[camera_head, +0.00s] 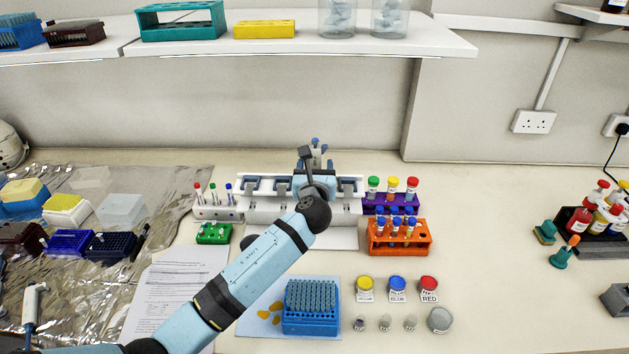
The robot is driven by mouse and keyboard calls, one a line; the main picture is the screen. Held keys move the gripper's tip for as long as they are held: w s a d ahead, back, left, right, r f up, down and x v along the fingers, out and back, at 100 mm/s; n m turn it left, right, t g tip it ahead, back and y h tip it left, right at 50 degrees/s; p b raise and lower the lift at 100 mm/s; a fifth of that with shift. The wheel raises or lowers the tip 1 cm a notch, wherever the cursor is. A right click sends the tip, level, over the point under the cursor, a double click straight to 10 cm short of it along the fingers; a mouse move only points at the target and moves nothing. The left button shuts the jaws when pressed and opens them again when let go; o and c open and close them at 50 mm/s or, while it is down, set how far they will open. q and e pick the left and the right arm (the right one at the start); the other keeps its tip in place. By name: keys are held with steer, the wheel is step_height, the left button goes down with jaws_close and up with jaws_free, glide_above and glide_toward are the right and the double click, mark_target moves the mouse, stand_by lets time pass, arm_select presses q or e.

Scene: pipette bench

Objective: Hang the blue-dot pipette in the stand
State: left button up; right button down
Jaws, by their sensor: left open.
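The white pipette stand (262,212) is at the back middle of the bench, with several grey-blue holders along its front. A pipette with a blue top (316,143) stands upright at the stand, just behind my left gripper; its lower part is hidden by the gripper and arm, so I cannot tell if it rests in a holder. My left gripper (317,160) is open at the stand, right at this pipette. Another white pipette (31,303) is at the lower left edge. My right gripper is not in view.
A purple rack (378,208) and an orange rack (385,248) of tubes stand right of the stand. A white tube rack (217,213) is on its left. A blue tip box (310,325) and labelled jars (397,290) are in front. The bench at right centre is clear.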

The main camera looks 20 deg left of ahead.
arm_select(q)
steer(key=b+v, duration=0.1)
steer(key=v, duration=1.2)
steer(key=shift+s, duration=0.35)
steer(key=shift+d+r, duration=0.1)
